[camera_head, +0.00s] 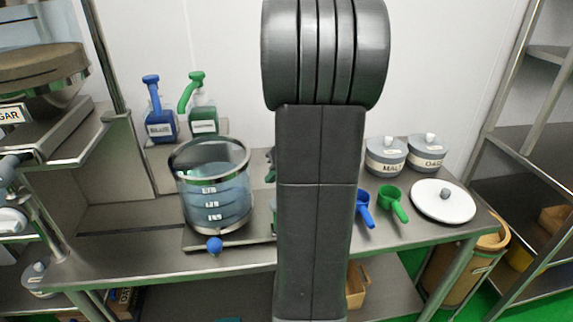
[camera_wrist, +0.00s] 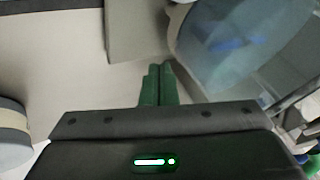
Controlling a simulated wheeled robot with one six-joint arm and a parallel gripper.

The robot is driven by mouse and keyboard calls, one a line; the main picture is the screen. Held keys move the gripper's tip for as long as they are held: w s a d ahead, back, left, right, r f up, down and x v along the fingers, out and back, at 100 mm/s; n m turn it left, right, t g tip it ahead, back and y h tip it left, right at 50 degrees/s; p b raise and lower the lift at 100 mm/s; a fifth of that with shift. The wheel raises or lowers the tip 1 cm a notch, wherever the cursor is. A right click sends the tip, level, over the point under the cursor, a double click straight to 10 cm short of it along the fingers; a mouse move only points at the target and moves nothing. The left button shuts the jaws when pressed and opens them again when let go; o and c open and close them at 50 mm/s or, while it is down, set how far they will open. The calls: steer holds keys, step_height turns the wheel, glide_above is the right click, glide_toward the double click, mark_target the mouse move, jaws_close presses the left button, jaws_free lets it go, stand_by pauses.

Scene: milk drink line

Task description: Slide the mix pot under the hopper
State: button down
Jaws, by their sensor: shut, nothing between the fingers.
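The mix pot (camera_head: 215,190) is a clear round vessel with a dark rim, white level marks and bluish contents. It stands upright on a low metal plate on the bench, with a blue knob (camera_head: 214,245) at its front foot. The hopper (camera_head: 42,75) is at the far left, partly cut off, with a label ending in "GAR". The pot stands to the right of the hopper, not beneath it. My gripper (camera_wrist: 160,68) shows green fingers closed together and empty. The pot (camera_wrist: 240,45) is close to their right in the wrist view, apparently apart from them.
A blue bottle (camera_head: 160,125) and a green bottle (camera_head: 203,120) stand behind the pot. Grey jars (camera_head: 386,157), a blue scoop (camera_head: 364,208), a green scoop (camera_head: 393,202) and a white lid (camera_head: 443,201) lie to the right. The bench left of the pot is clear.

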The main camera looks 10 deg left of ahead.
steer(key=a, duration=0.1)
steer(key=s+a, duration=0.1)
steer(key=shift+s+a+r, duration=0.2)
steer(key=shift+a, duration=0.15)
steer(key=s+a+p, duration=0.1)
steer(key=s+a, duration=0.2)
steer(key=a, duration=0.7)
steer(key=s+a, duration=0.3)
steer(key=a, duration=0.7)
steer(key=s+a+p, duration=0.1)
steer(key=s+a, duration=0.2)
steer(key=a, duration=0.8)
steer(key=shift+p, duration=0.35)
steer(key=shift+w+r, duration=0.1)
